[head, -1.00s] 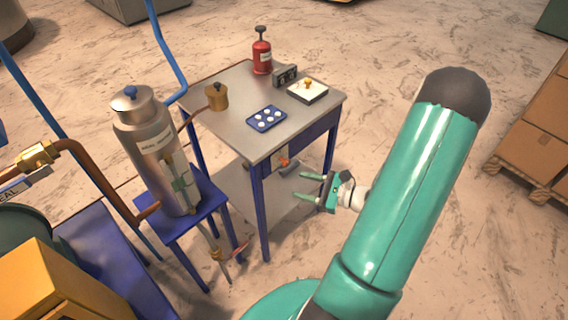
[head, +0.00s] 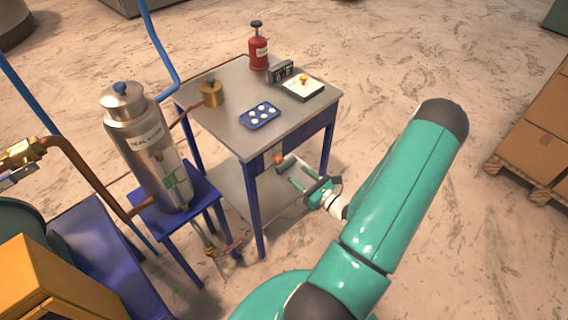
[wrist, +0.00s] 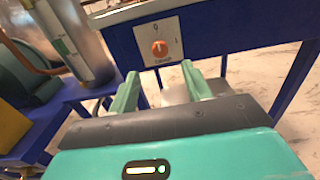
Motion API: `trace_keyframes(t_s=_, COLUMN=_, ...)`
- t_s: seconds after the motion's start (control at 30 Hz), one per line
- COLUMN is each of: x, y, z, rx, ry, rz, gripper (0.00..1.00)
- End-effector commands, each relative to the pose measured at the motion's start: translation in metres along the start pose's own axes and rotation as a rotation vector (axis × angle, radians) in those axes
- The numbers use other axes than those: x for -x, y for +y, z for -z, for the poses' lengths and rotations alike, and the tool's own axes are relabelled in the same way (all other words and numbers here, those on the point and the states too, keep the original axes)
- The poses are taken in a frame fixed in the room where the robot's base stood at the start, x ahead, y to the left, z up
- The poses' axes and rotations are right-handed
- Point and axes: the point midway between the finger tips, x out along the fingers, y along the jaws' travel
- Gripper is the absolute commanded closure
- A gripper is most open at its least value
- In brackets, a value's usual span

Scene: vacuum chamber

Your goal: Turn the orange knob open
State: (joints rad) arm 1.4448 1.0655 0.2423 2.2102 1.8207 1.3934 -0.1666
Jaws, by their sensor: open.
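The orange knob (wrist: 159,48) sits on a white plate (wrist: 172,28) on the front of the table's blue apron. The plate carries small marks above, beside and below the knob. In the head view the knob (head: 278,159) is a small orange spot under the table's front edge. My gripper (wrist: 160,78) is open and empty, its two green fingers pointing toward the panel, one on each side below the knob, apart from it. In the head view my gripper (head: 298,184) is in front of the table at about lower-shelf height.
A metal cylinder (head: 150,150) stands at left. Blue table legs (wrist: 298,82) flank the space. Open floor lies right.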

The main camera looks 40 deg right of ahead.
Motion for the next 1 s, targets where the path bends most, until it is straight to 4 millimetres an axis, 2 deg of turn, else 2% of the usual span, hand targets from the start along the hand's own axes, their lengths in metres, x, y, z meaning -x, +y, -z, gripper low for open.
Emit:
trace_keyframes(t_s=0.2, x=-0.045, y=0.000, z=0.000, rx=0.002, ry=-0.001, rz=-0.006, gripper=0.51)
trace_keyframes(t_s=0.4, x=-0.074, y=-0.001, z=0.000, rx=0.000, ry=-0.001, rz=-0.006, gripper=0.51)
trace_keyframes(t_s=0.53, x=-0.082, y=-0.002, z=0.000, rx=0.001, ry=0.000, rz=-0.005, gripper=0.51)
trace_keyframes(t_s=0.77, x=-0.083, y=-0.001, z=0.000, rx=0.001, ry=0.000, rz=-0.005, gripper=0.51)
trace_keyframes(t_s=0.8, x=-0.083, y=-0.001, z=0.000, rx=0.001, ry=0.000, rz=-0.005, gripper=0.53)
trace_keyframes(t_s=1.0, x=-0.082, y=-0.001, z=0.000, rx=0.001, ry=0.000, rz=-0.005, gripper=0.92)
